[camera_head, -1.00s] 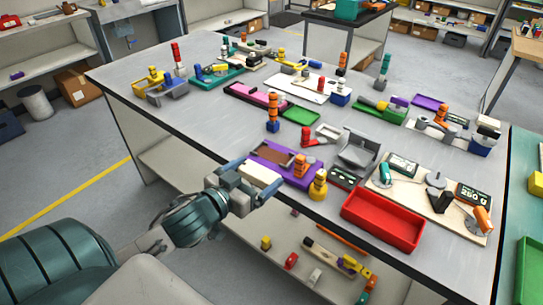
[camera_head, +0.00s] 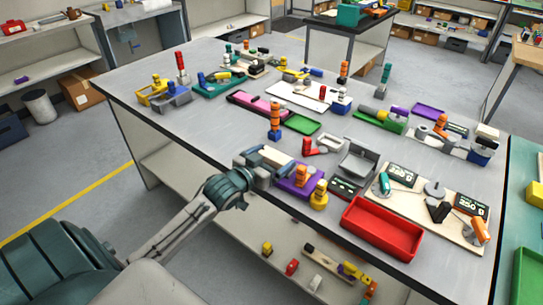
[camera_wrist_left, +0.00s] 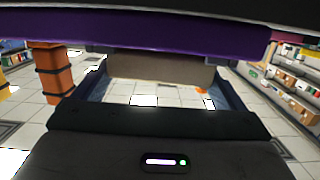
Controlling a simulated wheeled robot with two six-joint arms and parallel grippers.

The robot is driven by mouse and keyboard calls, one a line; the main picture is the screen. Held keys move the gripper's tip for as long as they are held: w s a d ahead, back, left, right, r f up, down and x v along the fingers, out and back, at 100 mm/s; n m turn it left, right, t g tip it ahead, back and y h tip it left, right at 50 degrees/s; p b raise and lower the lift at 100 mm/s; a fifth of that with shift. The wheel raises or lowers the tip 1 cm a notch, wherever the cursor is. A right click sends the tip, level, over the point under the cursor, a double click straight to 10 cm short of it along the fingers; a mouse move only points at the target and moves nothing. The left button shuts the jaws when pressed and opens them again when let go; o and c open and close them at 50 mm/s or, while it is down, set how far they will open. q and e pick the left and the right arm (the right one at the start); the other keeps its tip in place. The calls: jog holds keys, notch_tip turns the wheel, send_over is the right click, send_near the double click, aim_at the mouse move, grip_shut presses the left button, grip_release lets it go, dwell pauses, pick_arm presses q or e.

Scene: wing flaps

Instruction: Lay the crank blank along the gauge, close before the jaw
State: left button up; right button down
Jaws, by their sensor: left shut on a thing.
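A pale beige block (camera_head: 274,157), which I take for the crank blank, is between the fingers of my left gripper (camera_head: 278,158). The gripper is shut on it. In the left wrist view the blank (camera_wrist_left: 160,68) spans between the two blue-grey fingers. The purple fixture (camera_head: 290,186) sits at the table's near edge, just right of the gripper, which partly hides it. Its purple side (camera_wrist_left: 150,34) crosses the top of the wrist view. An orange ringed post (camera_head: 301,177) stands on it. I cannot tell which parts are the gauge and the jaw. My right gripper is not in view.
A yellow post (camera_head: 319,196) stands by the fixture's right end. A red tray (camera_head: 382,228) lies farther right, with a grey bracket (camera_head: 358,160) behind. Bare table shows left of the gripper.

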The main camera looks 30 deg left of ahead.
pick_arm(q)
jog(key=shift+s+f, duration=0.1)
jog(key=shift+f, duration=0.3)
jog(key=shift+c, duration=0.5)
jog(key=o, duration=0.8)
jog(key=shift+o, duration=0.7)
